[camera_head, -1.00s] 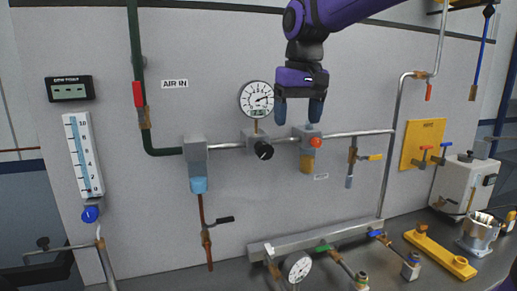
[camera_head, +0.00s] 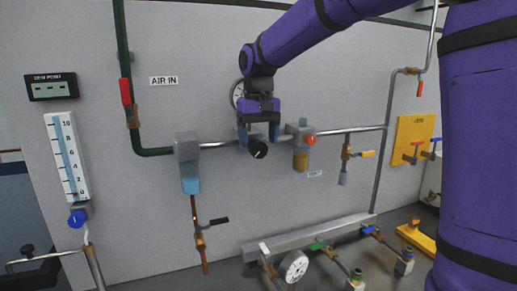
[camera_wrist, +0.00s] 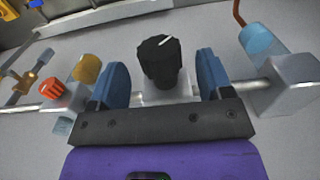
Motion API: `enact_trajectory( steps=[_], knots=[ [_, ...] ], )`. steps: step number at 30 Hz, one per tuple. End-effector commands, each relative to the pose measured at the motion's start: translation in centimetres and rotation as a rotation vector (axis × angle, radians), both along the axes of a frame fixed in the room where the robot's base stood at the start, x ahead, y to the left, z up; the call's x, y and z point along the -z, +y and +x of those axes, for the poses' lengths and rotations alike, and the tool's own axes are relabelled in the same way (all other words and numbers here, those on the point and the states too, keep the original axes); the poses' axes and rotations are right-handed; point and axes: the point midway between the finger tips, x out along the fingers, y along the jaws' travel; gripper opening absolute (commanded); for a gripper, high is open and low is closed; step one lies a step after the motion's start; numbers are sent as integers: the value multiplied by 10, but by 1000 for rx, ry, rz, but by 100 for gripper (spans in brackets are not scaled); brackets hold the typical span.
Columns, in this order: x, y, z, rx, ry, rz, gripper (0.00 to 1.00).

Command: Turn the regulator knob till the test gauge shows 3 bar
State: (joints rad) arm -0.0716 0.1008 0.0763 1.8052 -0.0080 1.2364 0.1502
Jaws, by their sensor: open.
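The regulator knob (camera_head: 258,150) is black and round with a white pointer line, on a grey block on the wall pipe. In the wrist view the knob (camera_wrist: 159,60) stands between the two blue fingers of my gripper (camera_wrist: 161,78), with a gap on each side. My gripper (camera_head: 259,132) is open in front of the regulator in the head view. A round white gauge (camera_head: 236,96) above the regulator is mostly hidden behind my gripper, so its reading cannot be seen. Another round gauge (camera_head: 293,267) is on the bench manifold; its reading is too small to tell.
Left of the regulator is a grey filter with a blue bowl (camera_head: 190,184). Right of it is a grey block with a red-orange knob (camera_head: 310,140) and amber bowl (camera_head: 301,160), close to my fingers. A yellow-handled valve (camera_head: 362,154) is further right. The wall below is mostly clear.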

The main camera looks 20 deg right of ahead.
Motion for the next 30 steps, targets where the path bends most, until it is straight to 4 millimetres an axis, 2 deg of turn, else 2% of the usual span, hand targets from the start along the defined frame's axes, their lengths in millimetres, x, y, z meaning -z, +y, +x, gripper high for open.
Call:
enact_trajectory(
  steps=[3, 7, 18, 20, 25, 30],
  knots=[
    [16, 0, 0, 0, 2, 0, 73],
    [27, 0, 0, 0, 1, 0, 73],
    [32, 0, 0, 0, -1, 0, 73],
    [32, 0, 0, 0, -1, 0, 61],
    [32, 0, 0, 0, -1, 0, 23],
    [32, 0, 0, 0, -1, -4, 24]
  ],
)
